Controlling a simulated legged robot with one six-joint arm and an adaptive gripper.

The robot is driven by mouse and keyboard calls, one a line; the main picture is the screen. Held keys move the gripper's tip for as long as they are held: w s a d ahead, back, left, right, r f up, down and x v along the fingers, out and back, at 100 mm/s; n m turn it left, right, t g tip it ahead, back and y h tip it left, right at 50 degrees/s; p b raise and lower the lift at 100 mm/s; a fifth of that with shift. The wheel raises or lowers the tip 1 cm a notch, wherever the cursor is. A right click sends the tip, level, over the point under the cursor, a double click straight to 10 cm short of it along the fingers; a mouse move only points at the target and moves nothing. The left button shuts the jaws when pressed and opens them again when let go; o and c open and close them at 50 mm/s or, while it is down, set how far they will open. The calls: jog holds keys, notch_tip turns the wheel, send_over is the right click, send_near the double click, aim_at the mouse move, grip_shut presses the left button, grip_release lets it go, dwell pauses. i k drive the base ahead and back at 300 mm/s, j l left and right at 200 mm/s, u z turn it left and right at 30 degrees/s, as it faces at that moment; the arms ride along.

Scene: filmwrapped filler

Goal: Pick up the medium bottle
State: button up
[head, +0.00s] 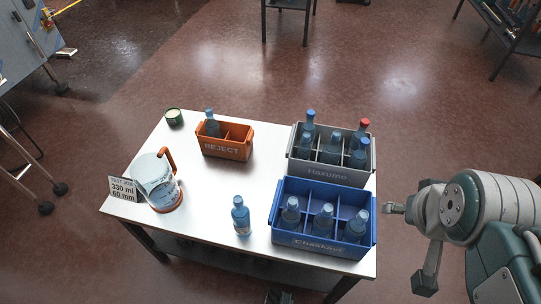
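Several blue bottles show in the head view, and I cannot tell for sure which is the medium one. One bottle (240,217) stands upright and alone near the table's front edge, with a pale label low on its body. One bottle (212,124) stands in the left of the orange REJECT crate (232,152). Several stand in the grey Haxumo crate (330,174), one with a red cap (364,123). Three stand in the blue crate (310,244). My gripper (393,208) is off the table's right side, apart from every bottle; its fingers are too unclear to judge.
A clear jug (155,183) with an orange handle stands at the table's left, beside a sign (123,189) reading 330 ml, 60 mm. A small green-rimmed tin (174,117) sits at the back left. The white table (205,205) is bare around the lone bottle.

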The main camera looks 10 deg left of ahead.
aim_at(241, 215)
jog(key=k+j+u, duration=0.1)
jog(key=u, duration=0.2)
jog(key=k+j+u, duration=0.1)
jog(key=u, duration=0.2)
jog(key=j+u, duration=0.4)
jog(key=i+j+z, duration=0.2)
jog(key=j+z, duration=0.15)
jog(key=j, duration=0.2)
jog(key=i+j+z, duration=0.1)
jog(key=j+z, duration=0.25)
jog(key=j, duration=0.25)
jog(key=j+z, duration=0.35)
jog(key=j, duration=0.25)
jog(key=i, duration=0.05)
